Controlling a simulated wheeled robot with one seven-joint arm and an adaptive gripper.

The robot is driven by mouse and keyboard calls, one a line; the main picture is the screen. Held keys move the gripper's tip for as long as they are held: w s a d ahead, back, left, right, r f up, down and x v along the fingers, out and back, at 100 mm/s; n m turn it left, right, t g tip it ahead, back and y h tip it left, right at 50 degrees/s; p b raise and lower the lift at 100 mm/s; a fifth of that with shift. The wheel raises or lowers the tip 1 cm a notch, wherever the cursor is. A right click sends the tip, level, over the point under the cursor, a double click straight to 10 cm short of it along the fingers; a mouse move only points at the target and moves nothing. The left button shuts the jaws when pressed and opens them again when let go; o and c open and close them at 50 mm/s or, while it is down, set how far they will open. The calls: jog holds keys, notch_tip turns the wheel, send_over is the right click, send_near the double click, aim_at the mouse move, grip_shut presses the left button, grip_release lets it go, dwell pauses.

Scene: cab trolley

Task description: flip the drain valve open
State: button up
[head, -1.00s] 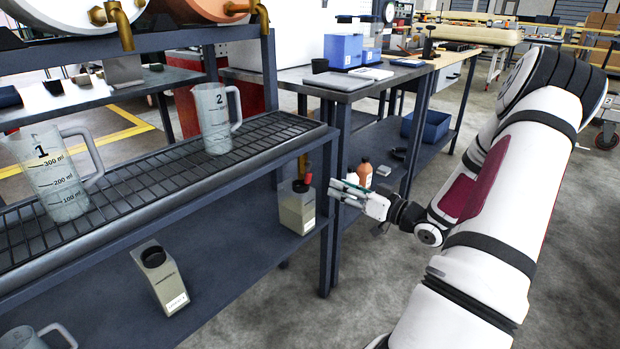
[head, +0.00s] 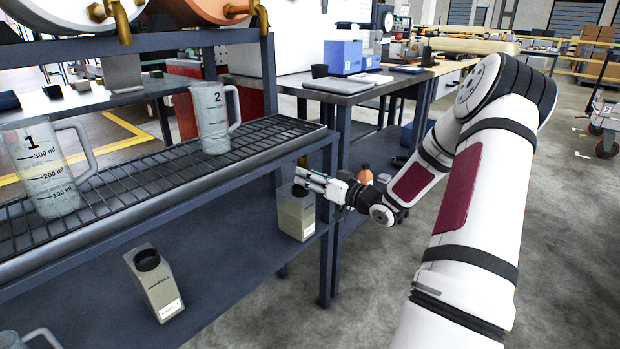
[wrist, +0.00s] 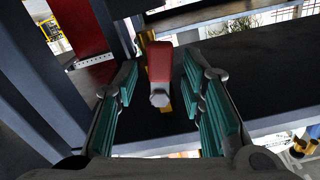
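The drain valve shows in the wrist view as a red lever (wrist: 159,62) with a metal bolt at its near end and brass (wrist: 164,96) behind it. In the head view a bit of brass (head: 302,161) shows under the drip rack's right end, and the lever is hidden or too small to make out. My gripper (head: 304,179) reaches in below the rack at the right post. In the wrist view my gripper (wrist: 163,88) is open, with green-padded fingers on either side of the lever. I see gaps on both sides. Depth to the lever is hard to judge.
Jug 1 (head: 46,168) and jug 2 (head: 211,118) stand on the black drip rack (head: 130,185). Beige canisters (head: 154,283) (head: 296,218) stand on the lower shelf (head: 225,258). A blue post (head: 327,235) is close to my gripper. An orange bottle (head: 365,175) is behind my wrist.

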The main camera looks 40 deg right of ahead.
grip_shut()
jog(key=shift+d+n+b, duration=0.2)
jog(key=shift+n+b, duration=0.05)
jog(key=shift+n, duration=0.6)
jog(key=shift+d+n+b, duration=0.15)
jog(key=shift+n+b, duration=0.05)
jog(key=shift+n, duration=0.65)
grip_release()
jog(key=s+d, duration=0.1)
jog(key=s, duration=1.1)
jog(key=shift+w, duration=0.15)
